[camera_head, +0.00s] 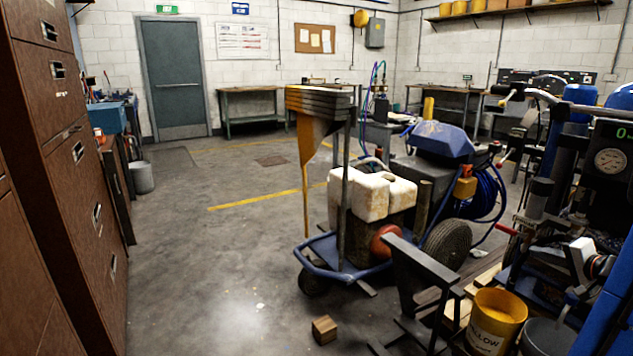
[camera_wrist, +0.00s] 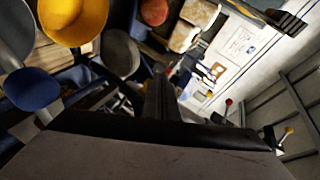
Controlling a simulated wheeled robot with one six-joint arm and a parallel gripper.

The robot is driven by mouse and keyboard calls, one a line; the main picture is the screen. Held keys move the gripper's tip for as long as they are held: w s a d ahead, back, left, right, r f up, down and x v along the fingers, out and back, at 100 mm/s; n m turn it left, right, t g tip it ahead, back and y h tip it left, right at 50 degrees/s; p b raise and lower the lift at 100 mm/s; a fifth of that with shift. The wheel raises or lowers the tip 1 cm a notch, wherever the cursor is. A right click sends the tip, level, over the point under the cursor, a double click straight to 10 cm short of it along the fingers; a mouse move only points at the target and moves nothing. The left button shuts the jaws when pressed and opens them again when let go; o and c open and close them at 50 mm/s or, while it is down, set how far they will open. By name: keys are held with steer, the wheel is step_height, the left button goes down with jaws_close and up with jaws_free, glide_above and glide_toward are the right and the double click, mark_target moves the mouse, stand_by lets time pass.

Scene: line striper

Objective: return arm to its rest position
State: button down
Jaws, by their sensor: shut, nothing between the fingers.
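My gripper (camera_wrist: 160,98) shows in the wrist view as a dark shape rising from a wide grey and black body along the bottom edge. Its fingers are together with nothing between them. I cannot make out my gripper in the head view.
A line striper cart (camera_head: 318,258) with dirty white jugs (camera_head: 372,196) stands right of centre. The yellow bucket (camera_head: 497,318) stands at lower right near a dark metal stand (camera_head: 418,275). A small wooden block (camera_head: 324,329) lies on the floor. Brown drawers (camera_head: 70,180) line the left. Floor between is clear.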

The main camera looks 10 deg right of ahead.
steer(key=s+a+r+n+g+y, duration=0.1)
steer(key=a+n+g+y, duration=0.25)
steer(key=a, duration=1.25)
steer(key=s+a+r+n+g+y, duration=0.1)
steer(key=a+n+g+y, duration=0.2)
steer(key=a, duration=1.3)
steer(key=s+a+f+n+g+h, duration=0.1)
steer(key=s+a+n+g+h, duration=0.25)
steer(key=s+a, duration=0.6)
steer(key=s+a+n+h, duration=0.1)
steer(key=s+n+h, duration=0.2)
steer(key=s, duration=0.7)
steer(key=shift+s+a+f+n+t, duration=0.2)
steer(key=shift+f+n+t, duration=0.1)
steer(key=shift+f+t, duration=0.1)
steer(key=shift+d, duration=0.1)
